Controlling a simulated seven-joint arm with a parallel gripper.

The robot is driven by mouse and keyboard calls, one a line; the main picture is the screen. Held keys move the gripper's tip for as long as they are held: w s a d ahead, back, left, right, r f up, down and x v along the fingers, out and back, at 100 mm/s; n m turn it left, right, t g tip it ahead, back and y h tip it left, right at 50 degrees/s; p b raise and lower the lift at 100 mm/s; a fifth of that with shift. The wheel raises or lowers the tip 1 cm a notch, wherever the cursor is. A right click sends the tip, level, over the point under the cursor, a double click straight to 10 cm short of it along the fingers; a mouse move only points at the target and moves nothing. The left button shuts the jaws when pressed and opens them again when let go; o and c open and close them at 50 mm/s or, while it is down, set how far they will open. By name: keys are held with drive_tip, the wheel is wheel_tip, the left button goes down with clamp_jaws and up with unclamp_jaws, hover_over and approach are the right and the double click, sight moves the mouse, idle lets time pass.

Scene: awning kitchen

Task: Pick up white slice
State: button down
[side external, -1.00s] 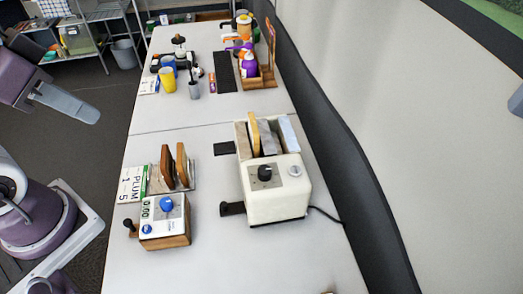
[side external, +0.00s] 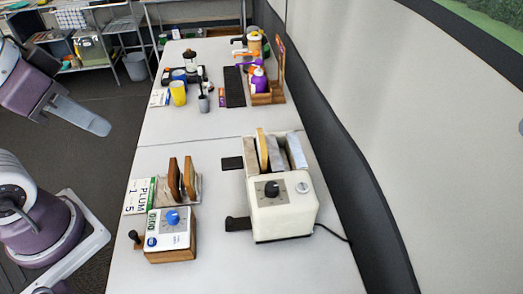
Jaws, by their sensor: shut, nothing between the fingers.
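A pale, whitish slice (side external: 296,151) stands upright at the right side of the cream toaster (side external: 283,209). A tan slice (side external: 262,149) stands at the toaster's left side, with a greyish piece (side external: 275,155) between the two. Two brown slices stand upright in a small rack (side external: 194,190) to the left of the toaster. My gripper (side external: 102,125) is at the left edge of the view, shut and empty. It hangs left of the table, well apart from the toaster and all slices.
A white scale-like box (side external: 168,230) with a blue knob stands in front of the rack. A PLUM label (side external: 139,196) lies beside it. Cups, bottles and a wooden caddy (side external: 268,96) stand at the back. A wall borders the table's right side.

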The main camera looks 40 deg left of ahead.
drive_tip(key=c, duration=1.3)
unclamp_jaws()
drive_tip(key=n+g, duration=0.5)
drive_tip(key=n, duration=0.3)
hover_over(262, 138)
drive_tip(key=s+a, duration=0.2)
wheel_tip(262, 138, down, 12)
drive_tip(key=f, duration=0.1)
drive_tip(key=shift+n+g, duration=0.3)
drive_tip(key=shift+n, duration=0.2)
drive_tip(key=f, duration=0.3)
drive_tip(key=w+d+f, duration=0.1)
drive_tip(key=f, duration=0.2)
drive_tip(key=w+d+f, duration=0.1)
drive_tip(key=f, duration=0.2)
